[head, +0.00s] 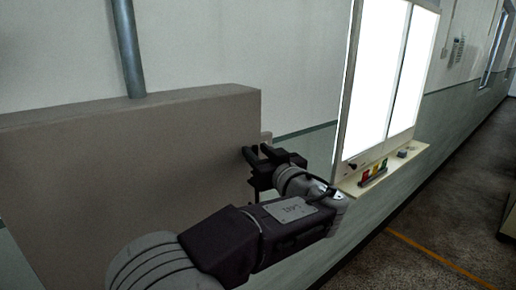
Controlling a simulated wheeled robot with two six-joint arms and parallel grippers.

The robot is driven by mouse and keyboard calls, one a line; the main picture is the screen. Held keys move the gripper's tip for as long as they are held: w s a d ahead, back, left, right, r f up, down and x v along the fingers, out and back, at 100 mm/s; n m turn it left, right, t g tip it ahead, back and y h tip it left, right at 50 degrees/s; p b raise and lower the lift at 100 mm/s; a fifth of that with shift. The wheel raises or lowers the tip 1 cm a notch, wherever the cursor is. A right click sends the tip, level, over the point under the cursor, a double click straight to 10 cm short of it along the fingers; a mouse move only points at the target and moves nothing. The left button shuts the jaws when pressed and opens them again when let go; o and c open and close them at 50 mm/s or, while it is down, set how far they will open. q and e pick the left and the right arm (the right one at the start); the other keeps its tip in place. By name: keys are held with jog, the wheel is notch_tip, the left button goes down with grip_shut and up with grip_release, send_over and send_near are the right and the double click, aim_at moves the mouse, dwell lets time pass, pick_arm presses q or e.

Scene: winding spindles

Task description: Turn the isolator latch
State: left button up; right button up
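My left gripper (257,154) is beside the right end of a large grey-brown box (120,165). Its two dark fingers point towards the box and stand apart, with no object visible between them. I cannot tell whether they touch the box. I cannot make out an isolator latch; the gripper and the box's edge may hide it. My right gripper is not in view.
A grey pipe (128,48) rises behind the box. A bright white panel (385,80) with a ledge (355,186) is on the wall at right. Small red, yellow and green items (374,170) sit on the ledge. The floor (430,225) at right is clear, with a yellow line.

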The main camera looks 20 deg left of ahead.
pick_arm(q)
grip_shut()
